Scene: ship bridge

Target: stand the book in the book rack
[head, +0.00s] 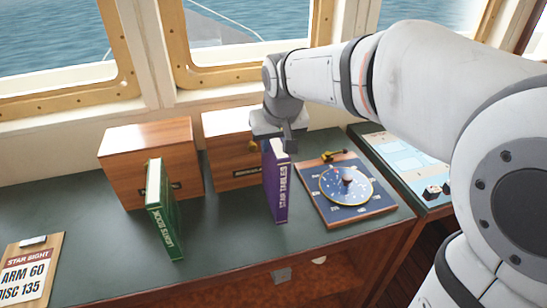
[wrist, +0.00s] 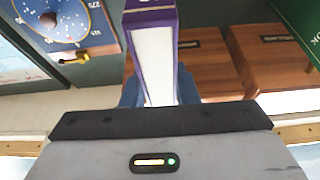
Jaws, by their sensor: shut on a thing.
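The purple book (head: 276,180), with "STAR TABLES" on its spine, is upright beneath my gripper (head: 277,146). In the wrist view the purple book (wrist: 155,50) shows its white page edges between the two bluish fingers. My gripper (wrist: 158,95) is shut on its upper end. I cannot tell whether the book's lower end touches the desk. A green book (head: 164,210) stands upright on the desk to the left; part of it shows at the wrist view's upper right (wrist: 298,22). I cannot make out a book rack in either view.
Two wooden boxes (head: 150,160) (head: 228,150) stand at the back of the green desk (head: 225,235). A blue dial board (head: 345,190) lies just right of the purple book, with a chart (head: 405,158) beyond. A clipboard (head: 32,270) lies far left. The desk between the books is clear.

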